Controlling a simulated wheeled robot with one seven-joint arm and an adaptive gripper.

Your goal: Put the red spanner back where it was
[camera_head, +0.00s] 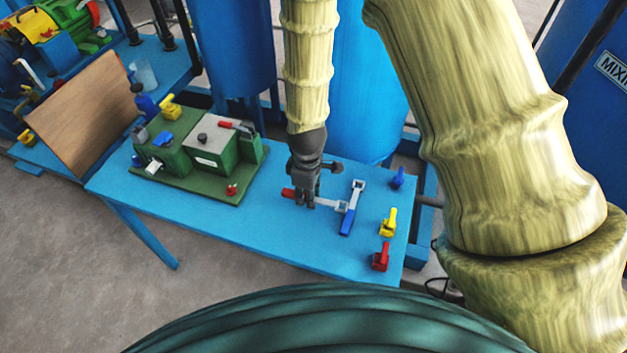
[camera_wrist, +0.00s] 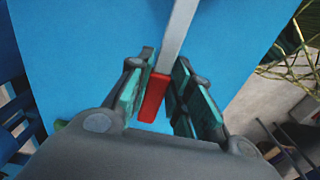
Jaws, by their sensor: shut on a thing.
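The red spanner, with a red handle (camera_head: 288,193) and a grey metal shaft (camera_head: 325,204), lies across my gripper (camera_head: 305,202). My gripper is shut on it near where handle and shaft meet. In the wrist view the red handle (camera_wrist: 153,97) shows between the fingers of my gripper (camera_wrist: 166,66), and the shaft runs up out of the picture. The spanner's far end points right in the head view and overlaps the blue spanner (camera_head: 347,223). I cannot tell whether they touch, or whether the red spanner rests on the table.
The blue table (camera_head: 270,240) has clear room at its front. A green machine block (camera_head: 180,185) stands at its left. A small blue clamp (camera_head: 398,178), a yellow clamp (camera_head: 388,222) and a red clamp (camera_head: 380,257) line the right edge. Blue tanks (camera_head: 365,100) stand behind.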

